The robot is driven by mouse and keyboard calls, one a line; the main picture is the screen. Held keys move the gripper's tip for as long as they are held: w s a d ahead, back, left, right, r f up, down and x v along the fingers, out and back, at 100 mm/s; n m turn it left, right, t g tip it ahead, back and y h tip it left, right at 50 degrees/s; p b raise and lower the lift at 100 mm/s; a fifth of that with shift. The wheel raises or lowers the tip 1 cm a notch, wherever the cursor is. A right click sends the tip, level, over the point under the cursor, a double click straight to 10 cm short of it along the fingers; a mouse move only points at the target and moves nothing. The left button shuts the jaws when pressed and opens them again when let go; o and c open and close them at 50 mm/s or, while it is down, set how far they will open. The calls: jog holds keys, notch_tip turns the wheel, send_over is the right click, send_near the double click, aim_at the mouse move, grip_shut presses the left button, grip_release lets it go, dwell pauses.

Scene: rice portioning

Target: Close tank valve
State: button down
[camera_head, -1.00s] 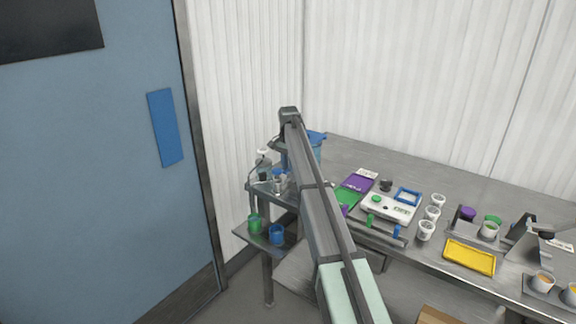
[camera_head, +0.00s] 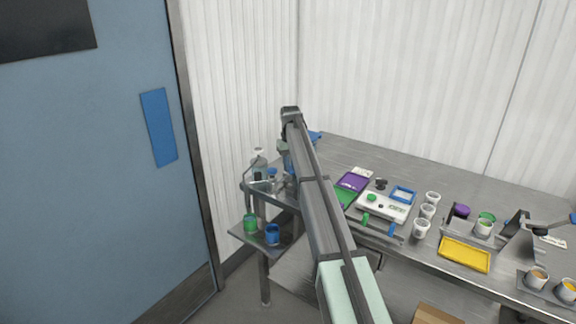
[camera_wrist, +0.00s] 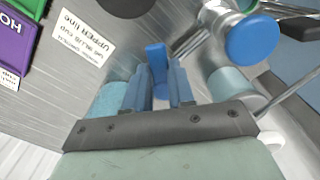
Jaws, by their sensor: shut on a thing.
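In the wrist view my gripper (camera_wrist: 160,82) has its two blue fingers close together around a small blue valve handle (camera_wrist: 155,55). The handle shows between and just beyond the fingertips. A pale blue cylindrical surface (camera_wrist: 112,98) lies behind the left finger; I cannot tell whether it is the tank. In the head view my arm hides the gripper and most of the tank. Only a bit of blue tank edge (camera_head: 315,135) shows to the right of the arm.
A round blue knob (camera_wrist: 252,40) on metal fittings is close at the right in the wrist view. A green cup (camera_head: 250,224) and a blue cup (camera_head: 272,235) stand on a lower shelf. The bench to the right carries a scale (camera_head: 384,207), white cups and a yellow tray (camera_head: 464,254).

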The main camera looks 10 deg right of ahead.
jog(key=n, duration=0.1)
jog(key=d+n, duration=0.1)
jog(key=n, duration=0.1)
jog(key=shift+w+n, duration=0.2)
jog(key=shift+n, duration=0.1)
jog(key=shift+w+d+n, duration=0.15)
jog(key=shift+d+n, duration=0.05)
jog(key=shift+n, duration=0.7)
jog(key=shift+w+d+n, duration=0.1)
jog(key=shift+d+n, duration=0.05)
jog(key=shift+n, duration=0.75)
jog(key=c, duration=1)
grip_release()
jog(key=shift+o, duration=0.2)
jog(key=shift+r, duration=0.1)
notch_tip(320, 180, up, 14)
